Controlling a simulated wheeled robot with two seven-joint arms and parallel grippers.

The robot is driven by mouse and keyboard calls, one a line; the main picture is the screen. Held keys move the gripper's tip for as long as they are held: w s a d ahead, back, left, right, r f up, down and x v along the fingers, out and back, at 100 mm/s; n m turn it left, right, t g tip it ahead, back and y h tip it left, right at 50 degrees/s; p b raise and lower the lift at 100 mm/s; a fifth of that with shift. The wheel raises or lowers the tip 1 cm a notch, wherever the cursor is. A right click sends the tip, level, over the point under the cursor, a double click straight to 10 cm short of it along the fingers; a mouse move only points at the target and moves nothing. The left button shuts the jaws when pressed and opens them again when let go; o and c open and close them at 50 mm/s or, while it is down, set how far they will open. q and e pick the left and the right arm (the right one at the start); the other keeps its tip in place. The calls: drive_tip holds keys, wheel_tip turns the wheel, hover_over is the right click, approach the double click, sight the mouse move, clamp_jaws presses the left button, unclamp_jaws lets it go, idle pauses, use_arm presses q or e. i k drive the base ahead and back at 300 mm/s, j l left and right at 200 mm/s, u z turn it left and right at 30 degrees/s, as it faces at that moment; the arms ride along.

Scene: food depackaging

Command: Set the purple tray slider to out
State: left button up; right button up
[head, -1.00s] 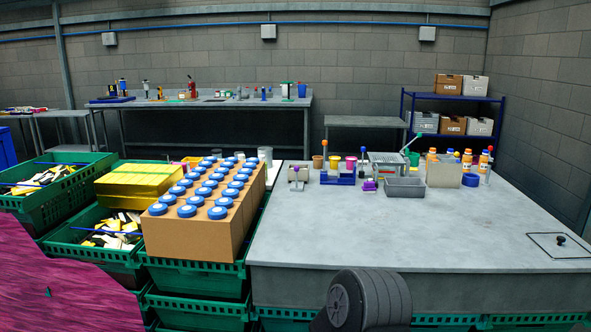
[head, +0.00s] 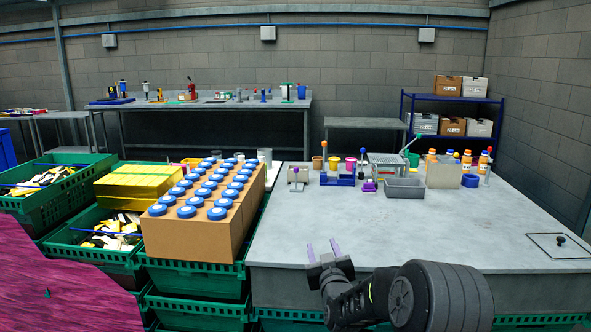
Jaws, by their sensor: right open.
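A small purple part (head: 370,185) sits on the grey table (head: 350,225), in front of a perforated metal tray (head: 387,158) and beside a grey bin. It is small, and I cannot tell which position the slider is in. My right gripper (head: 323,249) is over the front edge of the table. Its two pale purple fingers are apart, point away from me and hold nothing. It is well short of the purple part, nearer to me and to its left. My left gripper is not in view.
The table's front and middle are clear.

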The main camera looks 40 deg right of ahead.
sight(298, 187)
drive_tip(key=i+l, duration=0.7)
drive_tip(key=i, duration=0.15)
drive_tip(key=i+l, duration=0.7)
drive_tip(key=i, duration=0.15)
